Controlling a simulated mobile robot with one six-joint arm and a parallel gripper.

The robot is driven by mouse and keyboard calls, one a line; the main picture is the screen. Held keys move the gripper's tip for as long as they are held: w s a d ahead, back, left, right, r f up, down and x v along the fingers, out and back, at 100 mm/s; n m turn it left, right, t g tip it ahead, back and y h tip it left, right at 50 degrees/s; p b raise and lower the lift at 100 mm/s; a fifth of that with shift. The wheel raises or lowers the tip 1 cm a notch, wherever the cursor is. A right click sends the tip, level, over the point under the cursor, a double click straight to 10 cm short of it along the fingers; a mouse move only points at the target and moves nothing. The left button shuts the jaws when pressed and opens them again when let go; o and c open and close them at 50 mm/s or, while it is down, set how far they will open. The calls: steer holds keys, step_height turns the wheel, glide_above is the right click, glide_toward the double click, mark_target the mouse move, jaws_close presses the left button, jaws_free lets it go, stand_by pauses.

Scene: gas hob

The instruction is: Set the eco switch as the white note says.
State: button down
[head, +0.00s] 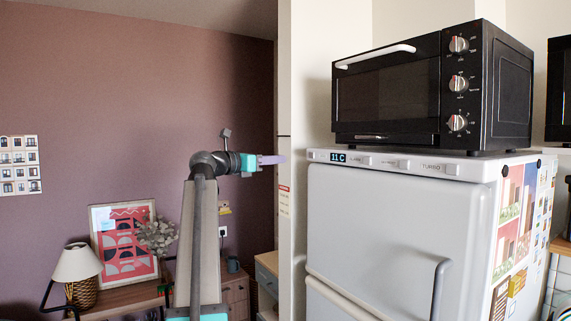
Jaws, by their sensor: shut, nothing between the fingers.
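The control strip (340,168) runs along the top front edge of a white fridge. It has a small display (338,157) reading 11 C and several small switches. One switch (452,168) is next to the label TURBO. Two others, one (367,161) and another (404,164), have labels too small to read, so I cannot tell which is the eco switch or how it is set. A white note (285,201) with a red top hangs on the pale wall edge left of the fridge; its text is unreadable. My gripper (283,159) is shut, empty, left of the strip and apart from it in the picture.
A black oven (410,95) with a white handle and several knobs stands on the fridge. The grey fridge handle (438,285) sticks out below. A lamp (78,265) and a framed picture (125,240) stand at the left.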

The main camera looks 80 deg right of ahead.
steer(key=shift+w+a+b, duration=0.2)
steer(key=shift+w+a, duration=0.3)
steer(key=shift+w, duration=0.25)
steer(key=shift+w+a+b, duration=0.25)
steer(key=shift+w+a, duration=0.2)
steer(key=shift+w, duration=0.25)
steer(key=shift+w+a+b, duration=0.2)
steer(key=shift+w+a, duration=0.3)
steer(key=shift+w, duration=0.25)
steer(key=shift+w, duration=0.15)
